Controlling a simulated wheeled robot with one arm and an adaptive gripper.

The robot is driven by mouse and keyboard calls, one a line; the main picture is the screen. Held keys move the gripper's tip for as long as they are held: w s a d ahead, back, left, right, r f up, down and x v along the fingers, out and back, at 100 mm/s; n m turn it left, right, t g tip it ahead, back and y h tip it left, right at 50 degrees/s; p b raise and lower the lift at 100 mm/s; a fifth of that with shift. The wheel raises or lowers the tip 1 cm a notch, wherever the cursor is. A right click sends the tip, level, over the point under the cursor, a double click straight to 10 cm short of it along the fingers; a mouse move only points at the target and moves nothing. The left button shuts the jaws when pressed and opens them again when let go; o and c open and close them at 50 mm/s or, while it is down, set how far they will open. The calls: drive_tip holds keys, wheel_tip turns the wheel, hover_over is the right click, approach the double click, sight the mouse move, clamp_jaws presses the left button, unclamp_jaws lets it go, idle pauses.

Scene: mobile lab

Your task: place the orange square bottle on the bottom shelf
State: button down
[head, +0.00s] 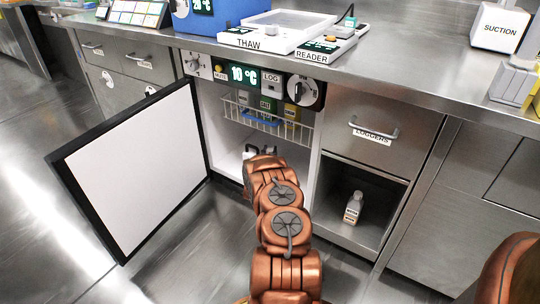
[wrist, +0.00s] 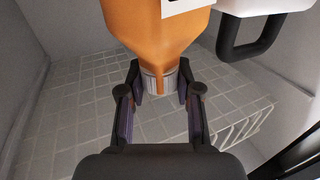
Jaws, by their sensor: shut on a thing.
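The orange square bottle (wrist: 155,25) fills the top middle of the wrist view, with part of a white label at the edge. My gripper (wrist: 160,78) is shut on its ribbed neck, one finger on each side. I cannot tell whether the bottle touches the shelf. In the head view my arm reaches into the open cooler (head: 215,125), below the wire basket (head: 268,123).
A white thing with a black handle (wrist: 262,42) stands close right of the bottle. The cooler door (head: 140,165) stands open to the left. A pale bottle (head: 353,207) stands in the open cubby under the LOGGERS drawer (head: 375,128).

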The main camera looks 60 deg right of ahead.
drive_tip(key=shift+f, duration=0.45)
drive_tip(key=c, duration=0.8)
unclamp_jaws()
